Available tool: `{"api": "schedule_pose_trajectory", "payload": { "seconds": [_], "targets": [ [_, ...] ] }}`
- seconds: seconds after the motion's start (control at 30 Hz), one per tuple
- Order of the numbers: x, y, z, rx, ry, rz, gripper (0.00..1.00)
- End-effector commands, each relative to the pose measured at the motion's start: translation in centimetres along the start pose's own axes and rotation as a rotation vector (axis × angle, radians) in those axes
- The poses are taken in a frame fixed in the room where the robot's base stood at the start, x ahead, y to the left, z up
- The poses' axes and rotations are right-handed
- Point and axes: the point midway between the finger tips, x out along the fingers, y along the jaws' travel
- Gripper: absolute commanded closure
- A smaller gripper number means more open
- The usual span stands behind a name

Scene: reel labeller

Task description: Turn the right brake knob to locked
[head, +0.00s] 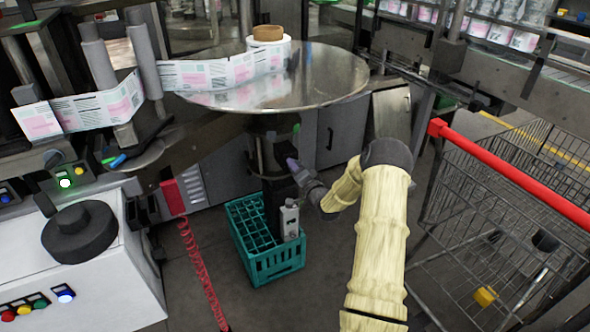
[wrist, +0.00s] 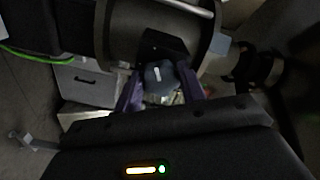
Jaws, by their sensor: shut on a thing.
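My gripper (head: 293,165) is under the round metal reel table (head: 330,88), at the dark column below it. In the wrist view its two purple fingers (wrist: 160,86) stand on either side of a dark blue-grey knob (wrist: 157,74) with a short white mark. The fingers are closed on this knob, the brake knob. The white mark runs close to upright in the wrist picture. The knob is mostly hidden by the gripper and the dark column in the head view. I cannot read any locked or unlocked marking.
A teal crate (head: 276,268) stands on the floor below my gripper. A label roll (head: 268,52) sits on the reel table. A wire cart with a red handle (head: 510,175) is on the right. A coiled red hose (head: 200,270) hangs on the left.

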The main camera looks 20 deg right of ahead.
Motion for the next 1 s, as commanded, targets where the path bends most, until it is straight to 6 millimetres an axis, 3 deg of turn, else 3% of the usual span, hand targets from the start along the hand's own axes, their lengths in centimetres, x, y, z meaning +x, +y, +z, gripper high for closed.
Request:
{"api": "schedule_pose_trajectory", "payload": {
  "seconds": [0.33,0.37,0.47,0.77,1.0],
  "targets": [
    [-0.2,0.4,0.3,0.008,-0.006,0.010,0.83],
    [-0.2,0.4,0.3,0.008,-0.006,0.010,0.58],
    [-0.1,0.3,0.3,0.007,-0.005,0.008,0.39],
    [-0.1,0.1,0.1,0.005,-0.003,0.004,0.39],
    [-2.0,0.1,0.1,0.003,-0.002,0.004,0.39]
  ]
}}
